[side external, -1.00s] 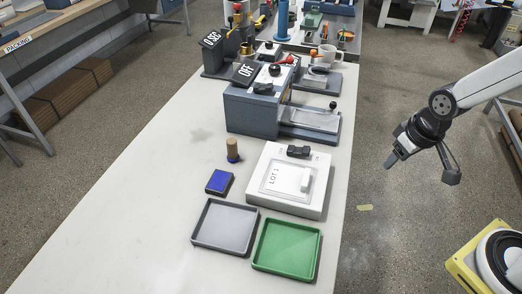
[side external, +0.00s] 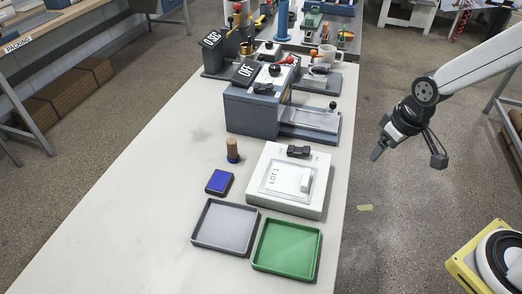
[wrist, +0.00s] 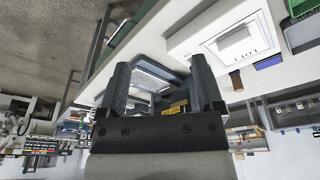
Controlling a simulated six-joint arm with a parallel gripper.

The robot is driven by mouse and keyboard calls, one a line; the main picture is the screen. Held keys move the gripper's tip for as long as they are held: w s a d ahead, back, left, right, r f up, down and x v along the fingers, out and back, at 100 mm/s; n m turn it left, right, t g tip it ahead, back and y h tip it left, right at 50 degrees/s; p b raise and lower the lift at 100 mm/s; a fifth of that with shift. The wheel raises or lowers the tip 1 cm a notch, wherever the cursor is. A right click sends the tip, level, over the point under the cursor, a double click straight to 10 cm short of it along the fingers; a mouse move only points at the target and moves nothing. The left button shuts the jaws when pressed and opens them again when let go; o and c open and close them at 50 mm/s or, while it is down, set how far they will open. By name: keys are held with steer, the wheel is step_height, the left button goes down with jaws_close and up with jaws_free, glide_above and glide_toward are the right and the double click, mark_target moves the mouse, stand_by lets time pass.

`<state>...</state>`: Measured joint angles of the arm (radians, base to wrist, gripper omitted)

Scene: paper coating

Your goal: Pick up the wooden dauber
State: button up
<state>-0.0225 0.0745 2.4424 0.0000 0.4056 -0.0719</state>
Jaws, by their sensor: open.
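The wooden dauber (side external: 232,147) stands upright on the white table, with a brown wooden handle and a blue lower end. It also shows small in the wrist view (wrist: 236,79), right of my fingers. The blue ink pad (side external: 219,181) lies just in front of it. My gripper (side external: 407,156) is in the air beyond the table's right edge, well to the right of the dauber and apart from it. Its two dark fingers are open and empty; they also show in the wrist view (wrist: 159,72).
A white press plate marked LOT 1 (side external: 313,206) sits between the dauber and my gripper's side. A grey tray (side external: 203,240) and a green tray (side external: 260,262) lie in front. A blue-grey machine (side external: 250,112) stands behind. Bare table lies left of the dauber.

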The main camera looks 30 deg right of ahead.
steer(key=w+a+r+n, duration=0.1)
steer(key=w+a+n, duration=0.1)
steer(key=w, duration=0.4)
steer(key=w+a+n, duration=0.3)
steer(key=w, duration=0.3)
steer(key=n+g, duration=0.3)
steer(key=n, duration=1)
glide_above(232, 141)
steer(key=f, duration=0.4)
steer(key=d+f, duration=0.1)
steer(key=f, duration=0.1)
steer(key=shift+w, duration=0.15)
steer(key=shift+a+f, duration=0.25)
steer(key=shift+a, duration=0.25)
steer(key=shift+f, duration=0.1)
steer(key=shift+f, duration=1.2)
steer(key=shift+f, duration=0.1)
